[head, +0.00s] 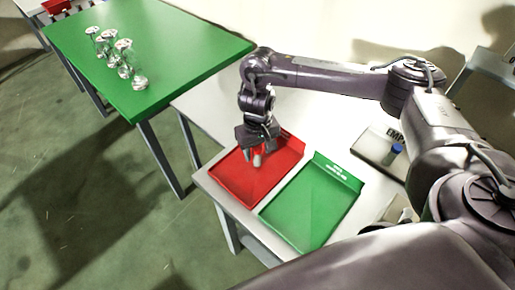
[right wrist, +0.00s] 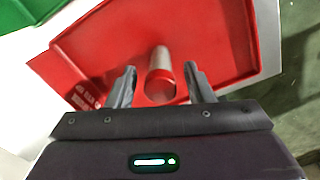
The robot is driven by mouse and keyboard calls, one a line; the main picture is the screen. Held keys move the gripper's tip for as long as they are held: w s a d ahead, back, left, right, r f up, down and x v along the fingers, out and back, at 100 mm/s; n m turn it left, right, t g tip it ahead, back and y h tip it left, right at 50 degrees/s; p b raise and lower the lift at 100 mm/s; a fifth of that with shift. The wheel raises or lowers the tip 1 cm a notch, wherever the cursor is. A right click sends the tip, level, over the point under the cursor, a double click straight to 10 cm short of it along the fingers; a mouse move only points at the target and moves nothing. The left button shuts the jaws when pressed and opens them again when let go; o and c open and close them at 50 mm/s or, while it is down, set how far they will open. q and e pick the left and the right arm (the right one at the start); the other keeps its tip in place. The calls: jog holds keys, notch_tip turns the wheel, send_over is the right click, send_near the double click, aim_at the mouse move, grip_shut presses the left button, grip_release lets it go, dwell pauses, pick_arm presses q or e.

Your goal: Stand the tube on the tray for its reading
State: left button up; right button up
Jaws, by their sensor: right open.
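A pale grey tube with a red cap (right wrist: 160,62) shows in the right wrist view, over the red tray (right wrist: 95,42). It looks roughly upright, its red end nearer the camera. My right gripper (right wrist: 160,75) is open, one finger on each side of the tube, with gaps visible between. In the head view my right gripper (head: 261,152) is low over the red tray (head: 243,185), and the tube is hard to tell from the fingers. Whether the tube's base touches the tray is unclear. My left gripper is not in view.
A green tray (head: 305,215) lies right of the red one on the white table (head: 215,128). A blue-capped item (head: 396,150) stands on a pale board (head: 370,150) marked "EMP...". Several glass vessels (head: 123,60) stand on a green table (head: 190,60) at the back left.

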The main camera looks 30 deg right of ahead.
notch_tip(320, 180, up, 12)
jog(key=p, duration=0.3)
jog(key=shift+r, duration=0.15)
dwell(0.6)
